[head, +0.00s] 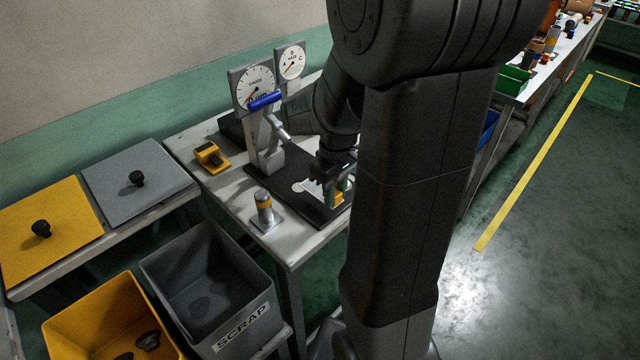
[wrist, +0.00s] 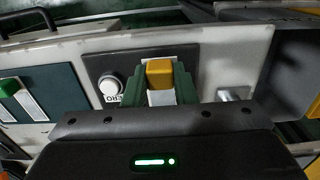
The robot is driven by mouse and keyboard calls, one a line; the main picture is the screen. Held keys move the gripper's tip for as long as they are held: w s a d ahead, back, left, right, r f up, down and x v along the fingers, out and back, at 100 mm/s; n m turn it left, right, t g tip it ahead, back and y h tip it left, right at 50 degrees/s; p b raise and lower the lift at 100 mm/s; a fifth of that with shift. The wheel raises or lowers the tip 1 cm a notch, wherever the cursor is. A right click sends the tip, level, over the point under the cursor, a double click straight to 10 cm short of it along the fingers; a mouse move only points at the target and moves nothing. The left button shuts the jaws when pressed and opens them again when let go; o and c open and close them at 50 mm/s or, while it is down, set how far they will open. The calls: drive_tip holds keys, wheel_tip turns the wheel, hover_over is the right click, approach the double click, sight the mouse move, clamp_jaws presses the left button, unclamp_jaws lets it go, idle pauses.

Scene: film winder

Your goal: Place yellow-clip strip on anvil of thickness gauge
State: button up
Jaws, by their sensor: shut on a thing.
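The yellow clip (wrist: 159,73) shows between the green fingers of my gripper (wrist: 157,92) in the wrist view. A piece of the white strip (wrist: 160,98) shows below it. In the head view my gripper (head: 336,190) is low over the right part of the gauge's dark base, with the yellow clip (head: 338,198) between its fingers. The thickness gauge (head: 254,84) has a round dial, a blue handle (head: 265,100) and a grey column. It stands to the left of my gripper. I cannot make out the anvil clearly. My arm hides part of the base.
A banded cylinder on a plate (head: 264,209) stands near the table's front edge. A yellow block (head: 211,156) lies left of the gauge. A second dial (head: 291,62) is behind. A grey scrap bin (head: 211,290) stands front left. A round white button (wrist: 110,87) is beside my gripper.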

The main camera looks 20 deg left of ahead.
sight(318, 190)
drive_tip(key=a, duration=0.1)
drive_tip(key=w+a, duration=0.1)
drive_tip(key=a, duration=0.2)
drive_tip(key=shift+w+a, duration=0.2)
drive_tip(key=shift+w, duration=0.2)
drive_tip(key=shift+w+a+f, duration=0.1)
drive_tip(key=shift+a+f, duration=0.1)
drive_tip(key=shift+a, duration=0.1)
drive_tip(key=shift+f+p, duration=0.3)
drive_tip(key=shift+f, duration=1.25)
drive_tip(key=shift+f, duration=0.2)
drive_tip(key=o, duration=1)
drive_tip(key=shift+c, duration=0.2)
wheel_tip(318, 190, up, 12)
drive_tip(key=shift+r, duration=0.2)
